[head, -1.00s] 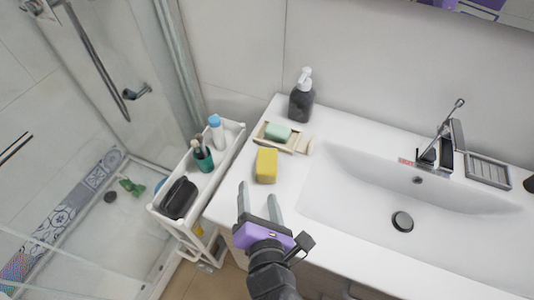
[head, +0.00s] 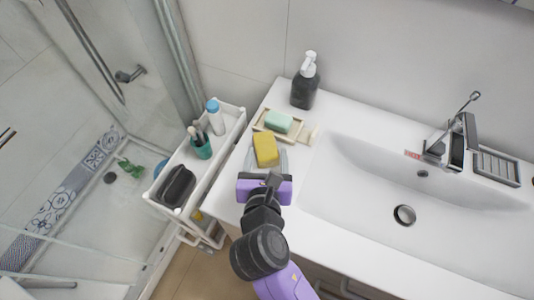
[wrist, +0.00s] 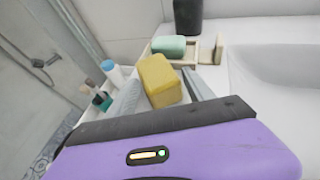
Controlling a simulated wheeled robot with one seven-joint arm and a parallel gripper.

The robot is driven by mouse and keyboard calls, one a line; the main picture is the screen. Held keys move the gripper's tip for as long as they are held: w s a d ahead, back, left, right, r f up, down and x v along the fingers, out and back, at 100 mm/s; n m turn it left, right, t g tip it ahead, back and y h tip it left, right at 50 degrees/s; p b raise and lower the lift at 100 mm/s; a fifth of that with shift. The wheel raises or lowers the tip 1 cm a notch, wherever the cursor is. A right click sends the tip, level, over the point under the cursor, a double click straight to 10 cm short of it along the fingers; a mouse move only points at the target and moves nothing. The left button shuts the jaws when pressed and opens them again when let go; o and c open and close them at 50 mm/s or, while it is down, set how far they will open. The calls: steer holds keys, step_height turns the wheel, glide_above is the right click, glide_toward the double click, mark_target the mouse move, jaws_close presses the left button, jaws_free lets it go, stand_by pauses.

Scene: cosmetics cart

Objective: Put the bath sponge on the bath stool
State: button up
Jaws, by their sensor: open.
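The yellow bath sponge (head: 266,148) stands on the white sink counter, in front of the soap dish. My gripper (head: 267,157) is open, with one finger on each side of the sponge. In the wrist view the sponge (wrist: 160,82) sits between the two grey fingers (wrist: 160,98). Some room shows beside the right finger; I cannot tell whether the left finger touches. I cannot make out a bath stool in either view.
Behind the sponge are a soap dish (head: 262,126) with green soap (head: 278,122) and a dark pump bottle (head: 305,85). The sink basin (head: 350,195) lies to the right. A white cart (head: 228,131) with bottle, cup and black item stands left, before the glass shower.

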mark_target(267, 146)
steer(key=shift+x, duration=2.3)
steer(key=c, duration=1.3)
steer(key=shift+o, duration=0.2)
